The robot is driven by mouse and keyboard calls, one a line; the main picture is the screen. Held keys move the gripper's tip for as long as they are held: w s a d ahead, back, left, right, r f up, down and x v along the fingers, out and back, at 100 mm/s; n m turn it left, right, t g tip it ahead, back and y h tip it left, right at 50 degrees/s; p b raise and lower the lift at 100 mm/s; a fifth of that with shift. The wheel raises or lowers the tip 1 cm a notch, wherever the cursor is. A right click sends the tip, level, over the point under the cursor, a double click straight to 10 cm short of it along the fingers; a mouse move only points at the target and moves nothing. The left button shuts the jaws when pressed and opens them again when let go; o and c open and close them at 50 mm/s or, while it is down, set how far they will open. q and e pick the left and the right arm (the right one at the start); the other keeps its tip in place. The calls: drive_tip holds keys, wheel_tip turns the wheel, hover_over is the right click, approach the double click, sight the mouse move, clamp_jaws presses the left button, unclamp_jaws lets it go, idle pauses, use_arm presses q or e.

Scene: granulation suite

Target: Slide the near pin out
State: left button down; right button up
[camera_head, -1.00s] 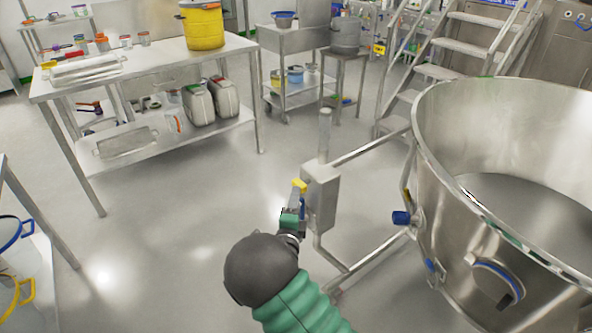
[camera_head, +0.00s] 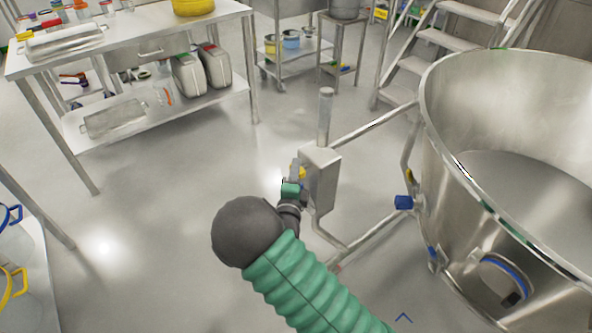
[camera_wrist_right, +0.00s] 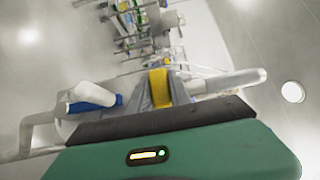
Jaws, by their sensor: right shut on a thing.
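A small yellow grip, which looks like the near pin's handle (camera_head: 298,172), sits at the left side of the grey metal box (camera_head: 321,178) on the bowl's frame. My right gripper (camera_head: 294,181) is at that side of the box, its green body just below the yellow grip. In the right wrist view the yellow grip (camera_wrist_right: 158,84) stands between my grey fingers, which are shut on it. The pin's shaft is hidden, so I cannot tell how far it sits in the box. A blue part (camera_wrist_right: 106,103) lies left of the fingers there. My left gripper is not in view.
The large steel bowl (camera_head: 450,190) stands at the right, with a blue knob (camera_head: 403,202) on its side. A post (camera_head: 325,118) rises above the box. A steel table (camera_head: 150,35) stands at the back left. The floor between is clear.

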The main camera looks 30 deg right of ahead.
drive_tip(key=shift+s+d, duration=0.1)
drive_tip(key=shift+d, duration=0.1)
clamp_jaws()
drive_tip(key=shift+s+f, duration=0.1)
drive_tip(key=shift+f, duration=0.05)
idle(0.6)
drive_tip(key=shift+a+f+b, duration=0.2)
drive_tip(key=shift+a+b, duration=0.15)
drive_tip(key=shift+a, duration=0.7)
drive_tip(key=shift+s+a, duration=0.1)
drive_tip(key=shift+a, duration=0.2)
drive_tip(key=shift+o, duration=2)
unclamp_jaws()
drive_tip(key=o, duration=0.4)
drive_tip(key=shift+a+r, duration=0.1)
drive_tip(key=shift+r, duration=0.1)
drive_tip(key=shift+f, duration=0.1)
